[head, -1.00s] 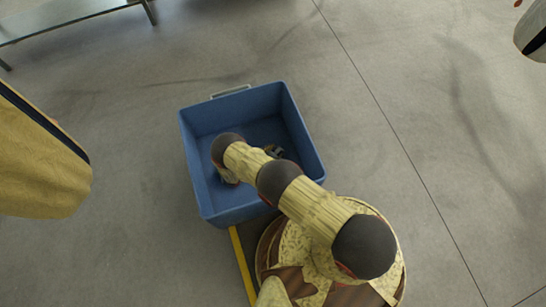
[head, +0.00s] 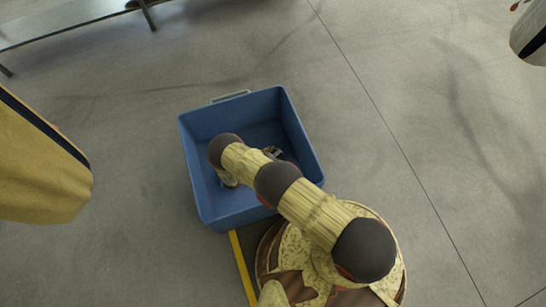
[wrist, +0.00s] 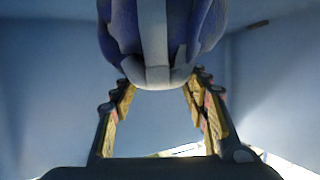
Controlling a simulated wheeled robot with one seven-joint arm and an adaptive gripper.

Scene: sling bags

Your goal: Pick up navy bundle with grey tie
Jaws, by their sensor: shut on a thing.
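The navy bundle with a grey tie (wrist: 158,42) fills the top middle of the wrist view. A pale grey band runs down its middle. My gripper (wrist: 160,83) is shut on the bundle, with a yellow-padded finger on each side of its lower end. The bundle's upper part is cut off by the picture edge. In the head view my arm reaches into a blue crate (head: 203,190) and covers much of its inside. The bundle cannot be made out clearly there.
Blue crate walls surround the gripper in the wrist view. A metal-framed bench (head: 75,22) stands at the top left of the head view. A yellow strip (head: 242,265) lies by the crate's near side. Grey floor (head: 420,110) to the right is clear.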

